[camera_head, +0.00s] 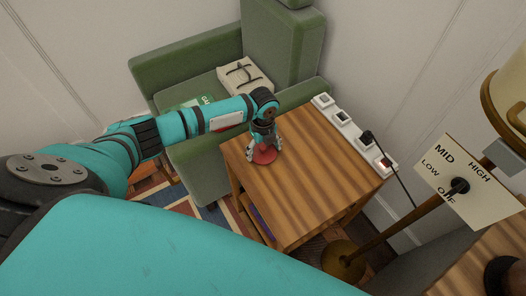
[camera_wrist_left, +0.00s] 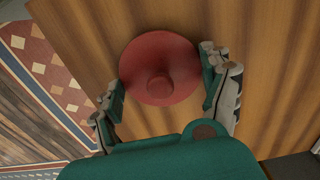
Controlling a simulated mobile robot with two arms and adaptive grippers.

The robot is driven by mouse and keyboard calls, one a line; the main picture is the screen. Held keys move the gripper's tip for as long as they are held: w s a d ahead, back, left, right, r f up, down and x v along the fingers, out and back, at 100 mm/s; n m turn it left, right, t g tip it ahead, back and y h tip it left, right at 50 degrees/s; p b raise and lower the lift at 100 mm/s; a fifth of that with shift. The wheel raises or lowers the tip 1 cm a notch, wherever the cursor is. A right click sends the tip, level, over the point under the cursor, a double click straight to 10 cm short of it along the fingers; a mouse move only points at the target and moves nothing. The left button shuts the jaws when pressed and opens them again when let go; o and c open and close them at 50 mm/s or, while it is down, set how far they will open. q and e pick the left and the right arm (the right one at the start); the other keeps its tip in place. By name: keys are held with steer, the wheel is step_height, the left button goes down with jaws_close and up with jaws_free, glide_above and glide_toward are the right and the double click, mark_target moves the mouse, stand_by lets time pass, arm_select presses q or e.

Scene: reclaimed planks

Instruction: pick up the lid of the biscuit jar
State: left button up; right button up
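The red round lid (camera_wrist_left: 160,88) with a small knob in its middle fills the centre of the left wrist view. In the head view the red lid (camera_head: 265,156) shows at the near left part of the wooden table (camera_head: 305,185). My left gripper (camera_head: 264,150) is above it, pointing down. In the left wrist view its two fingers (camera_wrist_left: 163,92) are spread apart, one on each side of the lid, and nothing is held between them. Whether the fingers touch the lid's rim, I cannot tell. The jar's body cannot be made out beneath the lid. My right gripper is not in view.
A green armchair (camera_head: 190,88) stands behind the table, with a pale strapped box (camera_head: 245,78) on its seat. A strip of sockets (camera_head: 352,130) with a black plug lies along the table's far edge. A lamp with a dial sign (camera_head: 466,180) stands right. The table's middle is clear.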

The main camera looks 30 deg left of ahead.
arm_select(q)
steer(key=c, duration=0.4)
steer(key=shift+c, duration=0.2)
